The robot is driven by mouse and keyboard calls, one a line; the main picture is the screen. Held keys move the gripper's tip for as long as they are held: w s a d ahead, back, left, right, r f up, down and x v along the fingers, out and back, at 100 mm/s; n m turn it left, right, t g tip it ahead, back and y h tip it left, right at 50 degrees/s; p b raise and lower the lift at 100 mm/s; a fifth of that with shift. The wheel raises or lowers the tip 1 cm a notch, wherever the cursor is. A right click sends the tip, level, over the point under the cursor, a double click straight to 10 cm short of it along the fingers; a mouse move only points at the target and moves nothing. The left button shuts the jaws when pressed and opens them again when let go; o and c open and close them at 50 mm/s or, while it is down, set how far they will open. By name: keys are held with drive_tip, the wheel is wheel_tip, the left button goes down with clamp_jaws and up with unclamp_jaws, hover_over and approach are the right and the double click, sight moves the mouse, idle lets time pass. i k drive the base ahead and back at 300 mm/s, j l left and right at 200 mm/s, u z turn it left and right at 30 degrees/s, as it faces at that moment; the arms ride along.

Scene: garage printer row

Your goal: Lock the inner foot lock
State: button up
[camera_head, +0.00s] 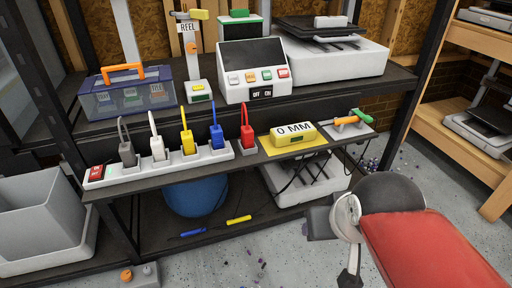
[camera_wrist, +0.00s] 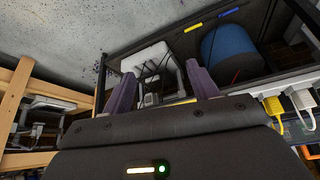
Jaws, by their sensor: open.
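No part in view is marked as a foot lock, so I cannot tell for sure which one is the inner one. A small grey floor piece (camera_head: 146,278) at the bottom left of the head view carries an orange knob (camera_head: 127,275) and a grey knob (camera_head: 147,269). A fixture (camera_head: 352,124) with an orange and green handle sits at the right end of the lower shelf. My gripper (camera_wrist: 163,80) is open and empty in the wrist view, its two purple fingers apart. In the head view my arm is at the lower right, in front of the shelf and well right of the floor piece.
A power strip (camera_head: 160,168) with coloured plugs and a yellow "0 MM" gauge (camera_head: 293,133) line the shelf front. A blue drum (camera_head: 195,195) and a white machine (camera_head: 300,187) stand below. A grey bin (camera_head: 40,220) is at left. The floor before the shelf is mostly clear.

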sight(147, 270)
drive_tip(key=u, duration=1.7)
